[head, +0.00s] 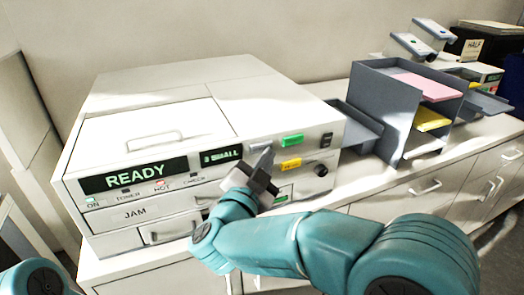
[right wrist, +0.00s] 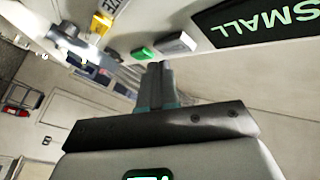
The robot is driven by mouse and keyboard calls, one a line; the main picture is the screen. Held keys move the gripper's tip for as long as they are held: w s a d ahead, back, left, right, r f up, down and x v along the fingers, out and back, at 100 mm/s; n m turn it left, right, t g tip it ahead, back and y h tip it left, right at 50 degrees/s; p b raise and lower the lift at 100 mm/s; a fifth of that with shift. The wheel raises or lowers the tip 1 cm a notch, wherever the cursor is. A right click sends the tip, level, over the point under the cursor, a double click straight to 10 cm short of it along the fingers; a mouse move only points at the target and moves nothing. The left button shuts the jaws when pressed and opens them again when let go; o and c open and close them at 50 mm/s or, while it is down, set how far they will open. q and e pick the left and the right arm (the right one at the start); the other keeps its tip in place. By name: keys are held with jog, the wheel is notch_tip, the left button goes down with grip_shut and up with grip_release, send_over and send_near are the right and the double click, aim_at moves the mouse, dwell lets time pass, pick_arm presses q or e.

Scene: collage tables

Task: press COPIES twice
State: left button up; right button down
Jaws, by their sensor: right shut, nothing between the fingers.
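The copier (head: 190,110) is a white box with a green-lit READY display (head: 133,175) and a smaller display (head: 221,157) reading a digit, perhaps 3, and SMALL. Right of it are a pale grey button (head: 261,145), a green button (head: 292,140) and a yellow button (head: 291,164). No COPIES label is readable. My right gripper (head: 267,156) is shut and empty, its tips just below the grey button. In the right wrist view the shut fingertips (right wrist: 159,66) point between the green button (right wrist: 142,53) and grey button (right wrist: 176,43); contact cannot be told. My left gripper is out of view.
A black knob (head: 321,170) and a dark switch (head: 326,140) are at the panel's right end. A grey paper sorter (head: 388,103) with pink and yellow sheets stands right of the copier. The JAM drawer (head: 135,213) lies below the display.

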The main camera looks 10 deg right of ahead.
jog(key=shift+s, duration=0.1)
jog(key=s+b, duration=0.1)
jog(key=s, duration=0.1)
jog(key=s+d+b, duration=0.1)
jog(key=s, duration=0.2)
jog(key=shift+d, duration=0.15)
dwell(0.3)
dwell(0.4)
